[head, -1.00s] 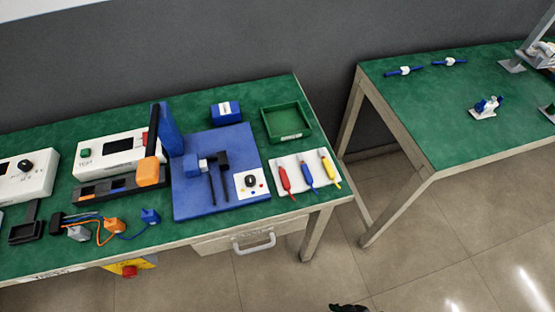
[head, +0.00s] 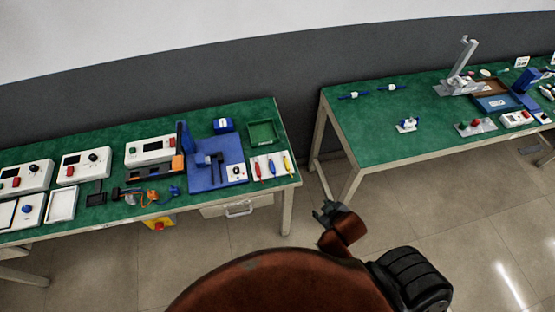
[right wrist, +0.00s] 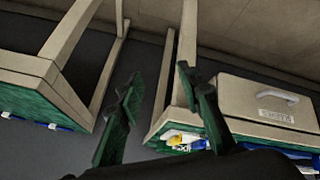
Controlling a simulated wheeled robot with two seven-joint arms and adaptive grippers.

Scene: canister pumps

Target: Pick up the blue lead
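The blue lead (head: 271,168) lies on a white mat (head: 254,176) near the right end of the left green table. A red lead (head: 257,171) is on its left and a yellow lead (head: 287,165) on its right. My right gripper (head: 328,213) is over the floor in front of the gap between the tables, well apart from the leads. In the right wrist view its two fingers (right wrist: 158,76) are spread with nothing between them. That view shows a table edge with part of the coloured leads, partly hidden by a finger. My left gripper is not in view.
A blue board (head: 205,180) with a dark fixture and a green tray (head: 264,132) stand beside the leads. A drawer (head: 225,210) hangs under the front edge. A second green table (head: 365,125) is at the right, across a gap. The floor in front is open.

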